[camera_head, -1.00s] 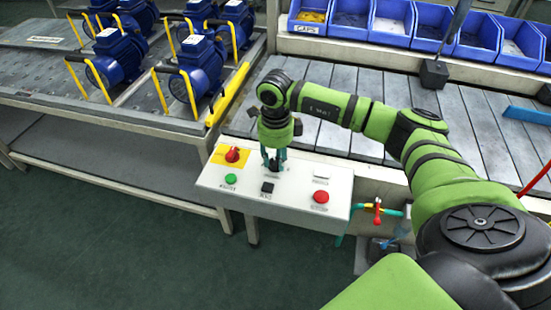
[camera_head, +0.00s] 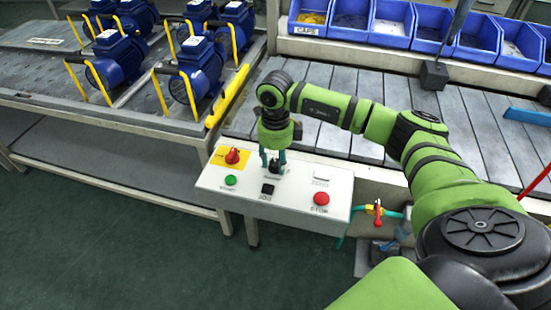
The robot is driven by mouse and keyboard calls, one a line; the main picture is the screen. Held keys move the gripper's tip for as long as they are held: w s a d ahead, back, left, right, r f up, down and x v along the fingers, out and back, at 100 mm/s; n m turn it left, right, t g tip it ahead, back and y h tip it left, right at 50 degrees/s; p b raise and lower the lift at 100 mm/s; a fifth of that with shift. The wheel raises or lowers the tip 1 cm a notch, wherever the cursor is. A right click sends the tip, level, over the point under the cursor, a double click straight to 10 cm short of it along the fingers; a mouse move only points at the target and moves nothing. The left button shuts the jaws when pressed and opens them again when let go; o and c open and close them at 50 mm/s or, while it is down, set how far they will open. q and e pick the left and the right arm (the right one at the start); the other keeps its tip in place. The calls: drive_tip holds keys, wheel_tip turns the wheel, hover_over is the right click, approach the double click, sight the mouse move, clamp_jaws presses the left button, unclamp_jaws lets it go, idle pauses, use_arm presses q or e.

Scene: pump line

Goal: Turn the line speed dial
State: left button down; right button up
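The control box (camera_head: 212,180) has a sloped white panel. The line speed dial (camera_head: 274,166) is a small black knob near the top middle of the panel. My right gripper (camera_head: 273,163) points down at it from above, its two teal fingers spread apart, one on each side of the knob. A gap seems to show between fingers and knob; whether they touch it I cannot tell. The dial's markings are too small or hidden to read. My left gripper is out of view.
The panel also carries a red switch on yellow (camera_head: 233,156), a green button (camera_head: 231,180), a black JOG button (camera_head: 268,189) and a red STOP button (camera_head: 321,199). A red-handled valve (camera_head: 377,211) is at its right. Blue bins (camera_head: 391,25) and pumps (camera_head: 116,62) stand behind.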

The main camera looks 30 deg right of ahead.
sight(276, 162)
idle(0.3)
wheel_tip(276, 162, up, 12)
idle(0.5)
idle(0.4)
